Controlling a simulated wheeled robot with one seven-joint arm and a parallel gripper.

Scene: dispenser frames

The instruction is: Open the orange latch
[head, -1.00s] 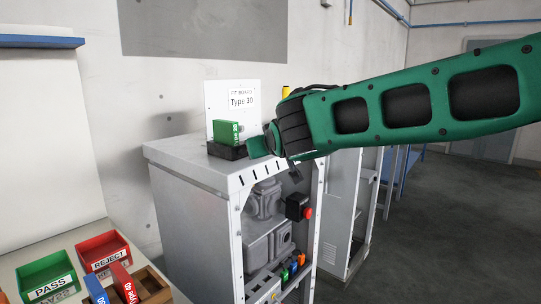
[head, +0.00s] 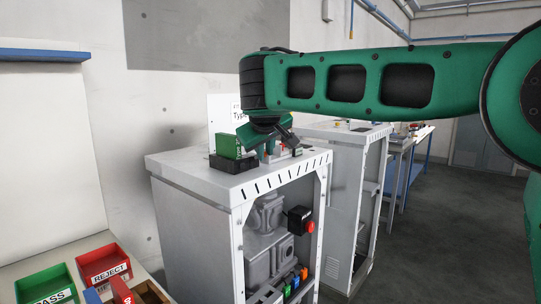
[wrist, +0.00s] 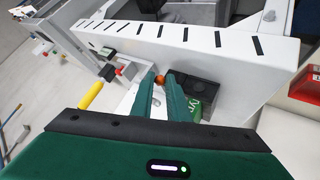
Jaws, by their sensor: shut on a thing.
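The orange latch (wrist: 159,79) shows as a small rounded orange piece between my fingertips in the wrist view. My gripper (wrist: 161,84) is shut on it, with a green finger on either side. In the head view my gripper (head: 282,143) points down over the back of the grey cabinet's top, and I cannot make out the latch there. A green block (head: 232,146) sits in a black holder (head: 233,163) just left of my gripper. The holder also shows right beside the fingers in the wrist view (wrist: 203,93).
The slotted grey cabinet (head: 200,182) stands below, with a red button (head: 310,227) on its open front. A yellow cylinder (wrist: 91,96) lies left of the fingers in the wrist view. PASS (head: 45,284) and REJECT (head: 104,266) bins are at lower left.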

